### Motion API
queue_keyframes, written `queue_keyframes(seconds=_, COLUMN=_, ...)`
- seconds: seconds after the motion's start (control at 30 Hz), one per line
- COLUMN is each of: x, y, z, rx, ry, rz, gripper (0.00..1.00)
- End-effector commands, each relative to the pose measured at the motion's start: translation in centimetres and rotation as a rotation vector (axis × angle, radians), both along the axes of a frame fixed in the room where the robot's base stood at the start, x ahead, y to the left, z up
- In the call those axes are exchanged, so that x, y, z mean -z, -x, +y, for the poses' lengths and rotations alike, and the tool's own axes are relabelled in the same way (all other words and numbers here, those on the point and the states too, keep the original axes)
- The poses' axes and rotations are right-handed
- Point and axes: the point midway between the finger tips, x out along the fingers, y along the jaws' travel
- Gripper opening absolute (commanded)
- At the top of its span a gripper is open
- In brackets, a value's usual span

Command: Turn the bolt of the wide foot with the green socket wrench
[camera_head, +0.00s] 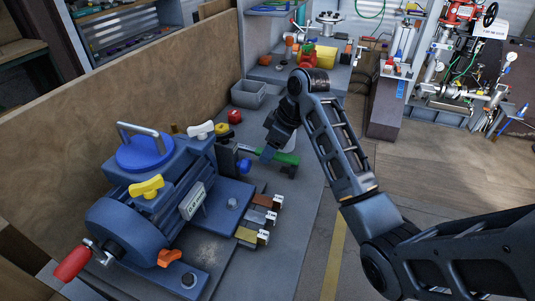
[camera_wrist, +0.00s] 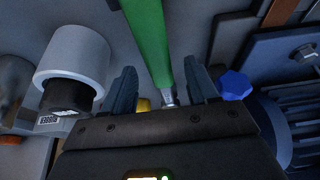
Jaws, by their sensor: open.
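The green socket wrench (camera_head: 287,158) lies level at the right of the blue machine, near the bench edge. In the wrist view its green handle (camera_wrist: 151,38) runs between the fingers and ends in a silver metal tip (camera_wrist: 169,97). My gripper (camera_head: 267,153) is at the wrench's left part; in the wrist view its open fingers (camera_wrist: 160,78) stand either side of it with gaps. The machine's feet carry bolts: one bolt (camera_head: 232,202) on the right foot, another bolt (camera_head: 188,279) on the front foot.
The blue machine (camera_head: 130,210) has a red-handled crank (camera_head: 72,264) and a yellow knob (camera_head: 146,187). A blue knob (camera_wrist: 234,84) is close to my right finger, a white cylinder (camera_wrist: 74,55) near the left. Several small blocks (camera_head: 262,218) lie at the bench's right edge.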

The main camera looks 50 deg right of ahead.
Motion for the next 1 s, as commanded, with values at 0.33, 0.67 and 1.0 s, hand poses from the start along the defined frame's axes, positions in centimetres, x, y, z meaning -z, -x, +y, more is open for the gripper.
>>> queue_keyframes(seconds=0.33, x=2.4, y=-0.9, z=0.3, rx=-0.001, ry=0.001, rz=0.000, gripper=0.58)
queue_keyframes(seconds=0.67, x=2.3, y=-0.9, z=0.4, rx=-0.001, ry=0.001, rz=0.000, gripper=0.39)
queue_keyframes(seconds=1.0, x=2.3, y=-0.9, z=0.4, rx=-0.001, ry=0.001, rz=0.000, gripper=0.07)
